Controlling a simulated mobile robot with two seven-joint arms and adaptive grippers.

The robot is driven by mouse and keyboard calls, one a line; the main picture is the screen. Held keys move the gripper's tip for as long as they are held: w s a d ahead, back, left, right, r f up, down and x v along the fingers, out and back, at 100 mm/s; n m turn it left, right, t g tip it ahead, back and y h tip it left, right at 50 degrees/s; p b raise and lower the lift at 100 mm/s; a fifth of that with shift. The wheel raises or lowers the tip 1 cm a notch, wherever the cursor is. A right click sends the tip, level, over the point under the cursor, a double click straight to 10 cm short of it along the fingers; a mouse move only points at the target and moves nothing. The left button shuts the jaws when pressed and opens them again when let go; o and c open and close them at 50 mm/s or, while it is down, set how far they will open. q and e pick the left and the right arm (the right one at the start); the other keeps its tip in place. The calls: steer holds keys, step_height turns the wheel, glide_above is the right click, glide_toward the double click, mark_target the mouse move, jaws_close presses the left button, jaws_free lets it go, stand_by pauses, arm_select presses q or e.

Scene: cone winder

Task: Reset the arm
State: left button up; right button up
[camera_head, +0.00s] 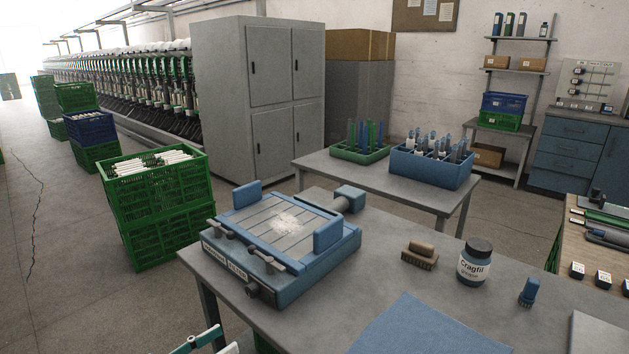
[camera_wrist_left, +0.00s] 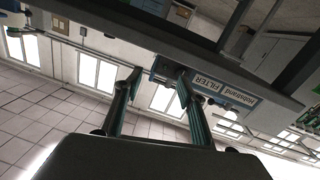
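My left gripper (camera_head: 228,338) shows at the bottom edge of the head view, low in front of the grey table (camera_head: 385,252). In the left wrist view its two teal fingers (camera_wrist_left: 158,80) stand apart with nothing held between them. That view is tilted and roughly upside down, with the table's edge and a labelled blue device beyond the fingertips. The blue clamp-like device (camera_head: 285,232) sits on the table, above and right of the gripper in the head view; its label also shows in the left wrist view (camera_wrist_left: 222,92). My right gripper is in neither view.
The table carries a brush (camera_head: 420,255), a dark jar (camera_head: 475,261), a small blue brush (camera_head: 528,292) and a blue cloth (camera_head: 430,328). Green crates (camera_head: 160,205) stand on the floor at left. A second table (camera_head: 395,180) holds bins.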

arm_select(q)
steer(key=s+d+f+m+p, duration=0.1)
steer(key=s+d+f+p, duration=0.25)
steer(key=s+d, duration=0.65)
steer(key=s+a+f+n+g+y+p, duration=0.1)
steer(key=s+a+f+y, duration=0.2)
steer(key=f, duration=0.4)
steer(key=s+a+f+n+g+y+p, duration=0.1)
steer(key=s+a+f+n+g+y, duration=0.1)
steer(key=s+a+f+y, duration=0.2)
steer(key=s+f+y, duration=0.2)
steer(key=s+f, duration=0.1)
steer(key=shift+s+a+f, duration=0.15)
steer(key=shift+s+a, duration=0.15)
steer(key=shift+s, duration=0.05)
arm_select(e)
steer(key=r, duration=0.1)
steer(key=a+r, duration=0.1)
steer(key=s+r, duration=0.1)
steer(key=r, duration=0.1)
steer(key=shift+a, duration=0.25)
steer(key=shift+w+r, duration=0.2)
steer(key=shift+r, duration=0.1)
